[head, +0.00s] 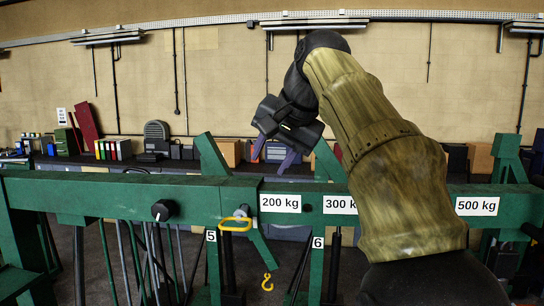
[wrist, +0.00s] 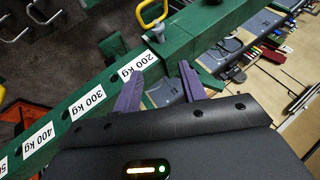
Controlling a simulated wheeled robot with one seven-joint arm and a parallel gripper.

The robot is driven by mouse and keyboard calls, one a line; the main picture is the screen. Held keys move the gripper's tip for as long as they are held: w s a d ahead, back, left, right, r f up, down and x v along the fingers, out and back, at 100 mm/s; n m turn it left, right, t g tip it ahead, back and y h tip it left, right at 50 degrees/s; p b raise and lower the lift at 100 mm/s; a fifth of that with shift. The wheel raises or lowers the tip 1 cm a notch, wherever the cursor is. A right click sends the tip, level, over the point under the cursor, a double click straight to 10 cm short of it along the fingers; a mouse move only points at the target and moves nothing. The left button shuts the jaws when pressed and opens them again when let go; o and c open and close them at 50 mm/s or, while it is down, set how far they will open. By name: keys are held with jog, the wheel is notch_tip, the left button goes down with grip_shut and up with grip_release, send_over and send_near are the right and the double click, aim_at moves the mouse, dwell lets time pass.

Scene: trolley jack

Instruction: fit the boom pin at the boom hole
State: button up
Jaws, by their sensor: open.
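A grey pin end with a yellow loop handle (head: 236,225), which looks like the boom pin, sits at the front of the green boom (head: 110,198), just left of the 200 kg label. The loop also shows at the top of the wrist view (wrist: 152,14). I cannot tell how deep the pin sits. A small dark hole (head: 307,208) shows between the 200 kg and 300 kg labels; I cannot tell which opening is the boom hole. My gripper (head: 275,153) is above and behind the boom, its purple fingers apart and empty, also in the wrist view (wrist: 161,88).
A black knob (head: 163,211) sticks out of the boom at left. A yellow hook (head: 267,282) hangs below. Green uprights stand behind, before a bench with boxes and binders (head: 113,149). My arm covers part of the boom at right.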

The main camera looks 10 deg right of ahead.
jog(key=shift+f, duration=0.15)
jog(key=c, duration=0.4)
jog(key=shift+n+g+h, duration=0.3)
jog(key=shift+g+h, duration=0.1)
jog(key=shift+g, duration=0.1)
jog(key=w+f+b, duration=0.1)
jog(key=f, duration=0.4)
jog(key=w+f+b, duration=0.1)
jog(key=f, duration=0.3)
jog(key=f+b, duration=0.2)
jog(key=f, duration=0.3)
jog(key=shift+w+d+f, duration=0.35)
jog(key=shift+w+d, duration=0.05)
grip_shut()
jog(key=s+d+f+n+g+h+b, duration=0.15)
jog(key=s+f+b, duration=0.25)
jog(key=f, duration=1.3)
jog(key=s+f+n+g+b, duration=0.1)
jog(key=s+f+n+b, duration=0.2)
jog(key=f, duration=1.3)
jog(key=s+f+b, duration=0.3)
jog(key=s+f, duration=0.9)
jog(key=shift+f+n+g, duration=0.35)
jog(key=shift+f+g, duration=0.05)
jog(key=shift+g, duration=0.05)
jog(key=shift+w+d+h, duration=0.1)
jog(key=shift+h, duration=0.15)
